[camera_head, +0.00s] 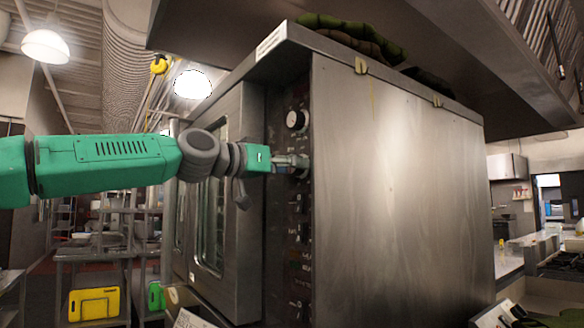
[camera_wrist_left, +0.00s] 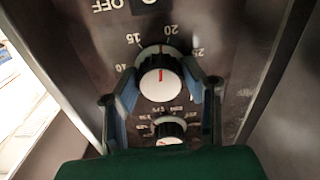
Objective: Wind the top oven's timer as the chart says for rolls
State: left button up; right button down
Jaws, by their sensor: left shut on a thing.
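The oven (camera_head: 395,190) is a large steel unit with a dark control panel (camera_head: 299,205) along its front edge. My left gripper (camera_head: 292,163) reaches the panel from the left, below a white-faced knob (camera_head: 296,120). In the left wrist view, the gripper's blue-lined fingers (camera_wrist_left: 161,92) are shut on a white-faced, black-ringed knob (camera_wrist_left: 160,82). Its red line points up, between the printed 15 and 20. Part of the dial is hidden by the fingers. A smaller knob (camera_wrist_left: 170,130) sits below. No readable chart shows. My right gripper is not in view.
The oven door (camera_head: 212,200) with its window is left of the panel, close to my left arm. A steel hood (camera_head: 480,60) hangs above. A rack with a yellow board (camera_head: 94,304) stands at the left. A counter (camera_head: 508,262) lies at the right.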

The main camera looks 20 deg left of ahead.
pick_arm(q)
jog(key=m, duration=0.3)
jog(key=shift+w+f+m+p, duration=0.1)
jog(key=shift+f+m+p, duration=0.1)
jog(key=shift+m+p, duration=0.1)
jog(key=m+p, duration=0.1)
jog(key=m, duration=0.1)
jog(key=shift+m, duration=0.4)
jog(key=m+p, duration=0.2)
jog(key=m, duration=0.4)
jog(key=shift+a, duration=0.1)
jog(key=shift+p, duration=0.3)
